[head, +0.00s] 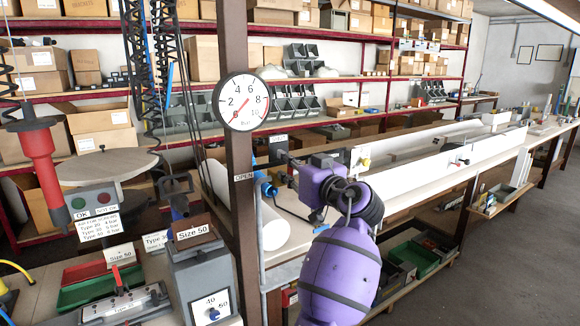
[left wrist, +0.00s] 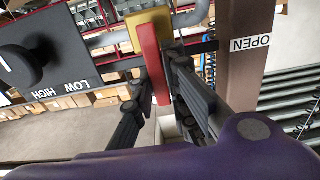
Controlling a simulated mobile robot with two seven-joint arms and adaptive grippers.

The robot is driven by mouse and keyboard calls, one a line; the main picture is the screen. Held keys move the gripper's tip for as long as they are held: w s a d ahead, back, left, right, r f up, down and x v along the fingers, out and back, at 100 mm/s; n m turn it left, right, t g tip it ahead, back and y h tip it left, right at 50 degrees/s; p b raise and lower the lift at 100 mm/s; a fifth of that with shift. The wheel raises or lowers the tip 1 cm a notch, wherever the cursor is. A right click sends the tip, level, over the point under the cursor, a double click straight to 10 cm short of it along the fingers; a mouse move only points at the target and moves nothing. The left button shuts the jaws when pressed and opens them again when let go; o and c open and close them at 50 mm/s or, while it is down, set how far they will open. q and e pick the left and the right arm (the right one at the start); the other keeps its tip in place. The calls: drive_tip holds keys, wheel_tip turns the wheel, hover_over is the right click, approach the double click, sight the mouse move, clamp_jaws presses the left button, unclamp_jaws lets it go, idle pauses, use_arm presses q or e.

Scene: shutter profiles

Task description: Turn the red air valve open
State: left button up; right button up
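The valve's red handle (left wrist: 154,66) shows in the left wrist view as a long bar, with a yellow part (left wrist: 150,30) behind its upper end. My left gripper (left wrist: 160,112) is open, one dark finger on each side of the handle's lower end. A gap shows on the left; I cannot tell whether the right finger touches. In the head view my left gripper (head: 284,170) is small and partly hidden by my purple wrist, just right of the brown post (head: 238,220). The handle cannot be made out there. My right gripper is not in view.
An OPEN label (head: 243,177) is on the post, below a round pressure gauge (head: 241,101) whose needle points lower left. A blue fitting (head: 267,188) sits close to my gripper. A dark LOW/HIGH panel with a knob (left wrist: 22,65) is left in the wrist view.

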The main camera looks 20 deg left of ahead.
use_arm(q)
clamp_jaws()
drive_tip(key=shift+s+a+f+n+b, duration=0.1)
drive_tip(key=shift+s+f+n+b, duration=0.1)
drive_tip(key=shift+n+b, duration=0.3)
drive_tip(key=shift+s+a+f+n+b, duration=0.1)
drive_tip(key=shift+f+n+b, duration=0.05)
drive_tip(key=shift+n+b, duration=0.35)
drive_tip(key=shift+s+a+f+n+b, duration=0.1)
drive_tip(key=shift+s+a+n+b, duration=0.05)
drive_tip(key=shift+n+b, duration=0.4)
drive_tip(key=shift+s+a+n+b, duration=0.15)
drive_tip(key=shift+n+b, duration=0.25)
drive_tip(key=shift+n, duration=0.15)
drive_tip(key=shift+s+a+n+b, duration=0.25)
drive_tip(key=shift+s+n+b, duration=0.1)
drive_tip(key=shift+n+b, duration=0.7)
drive_tip(key=shift+s+a+n, duration=0.1)
drive_tip(key=shift+n, duration=0.25)
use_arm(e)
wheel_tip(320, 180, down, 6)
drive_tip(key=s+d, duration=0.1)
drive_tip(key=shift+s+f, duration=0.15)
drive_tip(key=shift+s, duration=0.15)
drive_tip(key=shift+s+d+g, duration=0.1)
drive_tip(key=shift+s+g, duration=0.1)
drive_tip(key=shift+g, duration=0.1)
use_arm(q)
drive_tip(key=o, duration=0.6)
unclamp_jaws()
